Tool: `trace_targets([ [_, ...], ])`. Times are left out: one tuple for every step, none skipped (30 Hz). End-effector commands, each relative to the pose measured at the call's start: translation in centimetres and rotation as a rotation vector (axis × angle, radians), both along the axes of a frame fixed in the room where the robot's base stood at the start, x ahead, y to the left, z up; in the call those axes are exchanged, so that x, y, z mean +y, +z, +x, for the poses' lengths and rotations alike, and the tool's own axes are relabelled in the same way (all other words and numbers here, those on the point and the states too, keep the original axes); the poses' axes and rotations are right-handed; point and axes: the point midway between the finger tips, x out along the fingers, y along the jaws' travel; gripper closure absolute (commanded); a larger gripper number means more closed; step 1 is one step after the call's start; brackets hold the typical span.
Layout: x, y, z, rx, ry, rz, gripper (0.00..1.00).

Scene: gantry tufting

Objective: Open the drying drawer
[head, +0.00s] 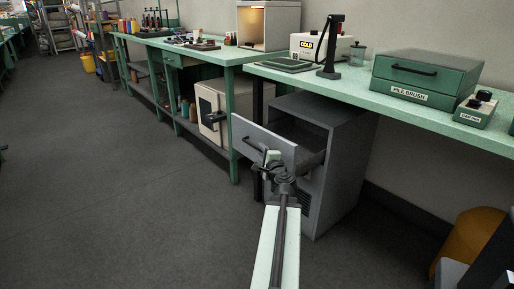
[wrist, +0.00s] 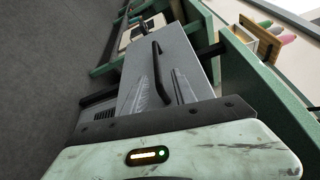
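A grey drawer (head: 264,138) is pulled well out of the grey cabinet (head: 340,168) under the green bench; its dark inside shows behind the front. No label on it is legible. The drawer front fills the middle of the wrist view (wrist: 135,85). Its dark bar handle (wrist: 157,62) runs lengthwise there. My gripper (head: 271,157) is at the drawer front, by the handle's right end in the head view.
A green PILE BRUSH drawer box (head: 420,78) stands on the bench top (head: 350,84). A cream door cabinet (head: 213,112) sits under the bench to the left. An orange bin (head: 468,245) is at lower right. The floor (head: 130,190) at left is clear.

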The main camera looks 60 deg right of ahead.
Motion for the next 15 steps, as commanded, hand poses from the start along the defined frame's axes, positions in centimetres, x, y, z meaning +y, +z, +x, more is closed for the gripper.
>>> trace_targets([
  [-0.8,-0.1,0.8,0.000,0.001,0.000,0.67],
  [-1.1,-0.2,1.2,0.000,0.001,-0.001,0.67],
  [-1.7,-0.3,1.8,0.001,0.001,0.000,0.67],
  [-2.0,-0.3,2.3,0.002,0.002,-0.001,0.67],
  [-2.4,-0.4,2.8,0.001,0.003,-0.001,0.67],
  [-2.9,-0.4,3.4,0.002,0.003,-0.002,0.67],
  [-3.3,-0.5,3.7,0.002,0.002,-0.002,0.67],
  [-3.6,-0.5,4.1,0.002,0.002,-0.002,0.67],
  [-3.8,-0.5,4.4,0.002,0.001,-0.002,0.67],
  [-4.0,-0.5,4.6,0.002,0.001,-0.002,0.67],
  [-4.1,-0.5,4.8,0.002,0.002,-0.002,0.67],
  [-4.1,-0.5,4.9,0.002,0.002,-0.002,0.67],
  [-4.1,-0.5,4.9,0.002,0.002,-0.002,0.67],
  [-4.0,-0.5,4.9,0.002,0.002,-0.002,0.67],
  [-4.0,-0.5,4.9,0.002,0.002,-0.002,0.67],
])
